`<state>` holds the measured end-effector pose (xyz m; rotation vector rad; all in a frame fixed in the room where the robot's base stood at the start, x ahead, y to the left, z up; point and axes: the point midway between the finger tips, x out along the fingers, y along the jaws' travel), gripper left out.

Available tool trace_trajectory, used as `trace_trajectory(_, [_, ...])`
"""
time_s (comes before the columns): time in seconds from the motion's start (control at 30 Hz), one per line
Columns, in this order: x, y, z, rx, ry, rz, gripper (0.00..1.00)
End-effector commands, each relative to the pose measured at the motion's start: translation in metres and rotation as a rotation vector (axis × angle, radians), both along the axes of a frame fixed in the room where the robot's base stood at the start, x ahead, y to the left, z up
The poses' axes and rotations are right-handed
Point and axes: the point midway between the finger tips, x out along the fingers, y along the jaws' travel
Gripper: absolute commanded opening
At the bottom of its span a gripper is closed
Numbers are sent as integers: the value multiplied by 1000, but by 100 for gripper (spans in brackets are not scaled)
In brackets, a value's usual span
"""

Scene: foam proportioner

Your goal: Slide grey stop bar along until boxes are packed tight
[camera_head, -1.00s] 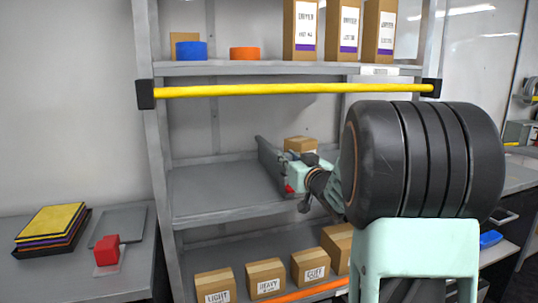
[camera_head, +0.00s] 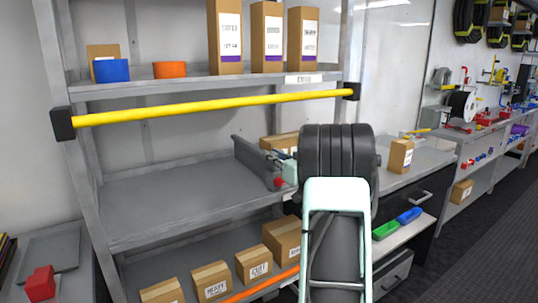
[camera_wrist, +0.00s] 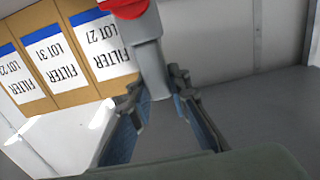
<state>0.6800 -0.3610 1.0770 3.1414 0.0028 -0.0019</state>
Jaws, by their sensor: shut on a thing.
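The grey stop bar (camera_head: 256,160) stands on the middle shelf (camera_head: 165,203), running from back to front, with a red knob (camera_head: 279,182) at its front end. My gripper (camera_head: 290,172) is at that front end, mostly hidden by my arm. In the wrist view, my gripper's fingers (camera_wrist: 153,92) are shut on the bar's grey post, under the red knob (camera_wrist: 125,8). Brown boxes (camera_head: 281,142) stand right of the bar, largely hidden by my arm. The wrist view shows several boxes labelled FILTER (camera_wrist: 66,58) side by side. I cannot tell whether gaps remain between them.
A yellow rail (camera_head: 215,105) crosses the rack front above the middle shelf. Labelled boxes (camera_head: 212,281) fill the lower shelf. The middle shelf left of the bar is empty.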

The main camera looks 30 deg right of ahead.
Motion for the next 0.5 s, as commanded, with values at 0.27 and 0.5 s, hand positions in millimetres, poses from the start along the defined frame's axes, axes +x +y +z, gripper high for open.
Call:
trace_trajectory(0.27, [0, -4, 5, -3, -8, -8, 19])
trace_trajectory(0.5, [0, -2, 3, -2, -5, -5, 35])
